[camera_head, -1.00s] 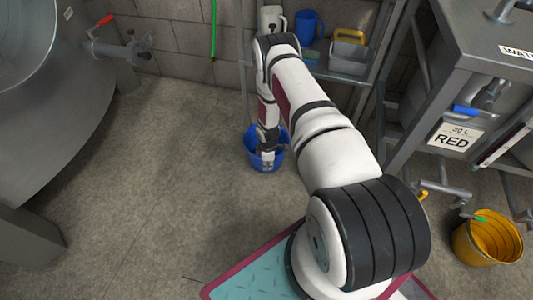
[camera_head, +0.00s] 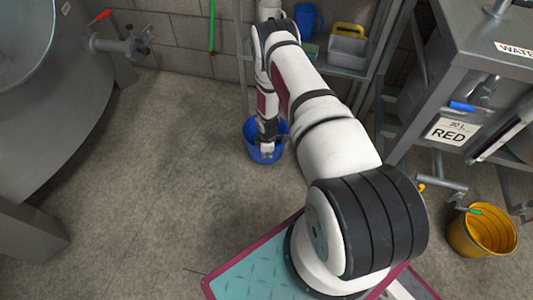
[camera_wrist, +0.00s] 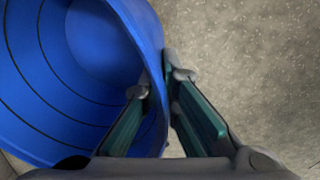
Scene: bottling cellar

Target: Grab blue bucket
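The blue bucket (camera_head: 249,131) stands on the floor below the shelf rack in the head view. In the wrist view the bucket (camera_wrist: 62,88) fills the left side, and I look into its round inside. My gripper (camera_wrist: 159,85) straddles its wall, with the left finger inside and the right finger outside. The right fingertip is close against the rim. A gap shows between the left finger and the wall, so the fingers look open. In the head view my gripper (camera_head: 267,147) reaches down at the bucket, partly hidden by my arm.
A metal rack behind holds a blue jug (camera_head: 307,19) and a grey bin (camera_head: 347,51). A steel tank (camera_head: 60,90) stands at left. The floor left of the blue bucket is clear.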

